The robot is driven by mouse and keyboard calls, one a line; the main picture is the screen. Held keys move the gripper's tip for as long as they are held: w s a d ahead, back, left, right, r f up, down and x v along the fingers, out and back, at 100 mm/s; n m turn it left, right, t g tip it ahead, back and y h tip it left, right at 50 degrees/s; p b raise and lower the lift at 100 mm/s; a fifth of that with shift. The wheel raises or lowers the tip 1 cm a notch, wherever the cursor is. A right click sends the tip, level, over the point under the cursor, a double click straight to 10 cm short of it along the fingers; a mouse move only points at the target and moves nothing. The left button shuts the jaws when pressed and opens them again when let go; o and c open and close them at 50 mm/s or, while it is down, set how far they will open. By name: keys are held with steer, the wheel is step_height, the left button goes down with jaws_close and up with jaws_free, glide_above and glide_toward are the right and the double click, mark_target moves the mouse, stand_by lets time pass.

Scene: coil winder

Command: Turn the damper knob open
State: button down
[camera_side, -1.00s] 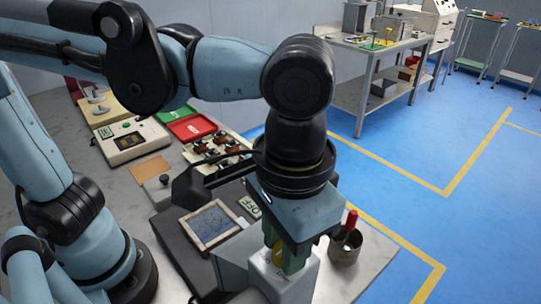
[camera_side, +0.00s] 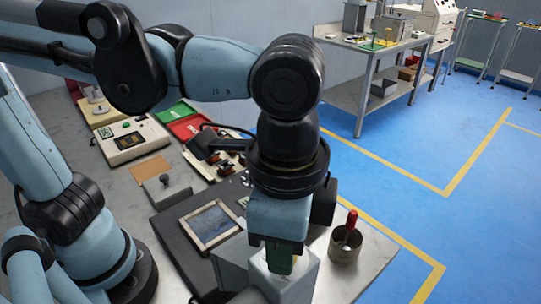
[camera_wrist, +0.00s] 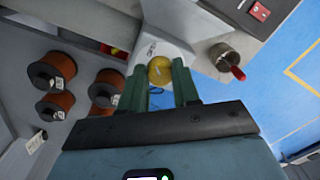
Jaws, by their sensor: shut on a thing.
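The yellow round damper knob (camera_wrist: 160,70) sits on a pale housing (camera_wrist: 163,46) in the wrist view. A pale line crosses its face. My gripper (camera_wrist: 159,77) has its two green fingers on either side of the knob, shut on it. In the side view, my gripper (camera_side: 279,262) points down at the top of the grey-white housing (camera_side: 296,284). The knob is hidden there behind the fingers and wrist.
A metal cup (camera_side: 345,250) with a red-handled tool stands close right of my gripper. A framed panel (camera_side: 208,225) lies to the left. Several copper spools (camera_wrist: 52,70) and a red switch (camera_wrist: 260,12) show in the wrist view.

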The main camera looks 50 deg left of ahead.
steer(key=shift+m, duration=0.3)
steer(key=c, duration=0.8)
jaws_free()
steer(key=shift+r, duration=0.15)
step_height(320, 180, up, 12)
steer(key=shift+s+d, duration=0.15)
steer(key=shift+s, duration=0.05)
steer(key=w+a+f+n+t, duration=0.3)
steer(key=w+a+f+n, duration=0.2)
steer(key=a+f, duration=0.3)
steer(key=w+a+f+n+t, duration=0.3)
steer(key=a+f, duration=0.6)
steer(key=a, duration=0.7)
steer(key=w+n, duration=0.2)
steer(key=n, duration=0.1)
steer(key=shift+f+t, duration=0.2)
steer(key=shift+t, duration=0.2)
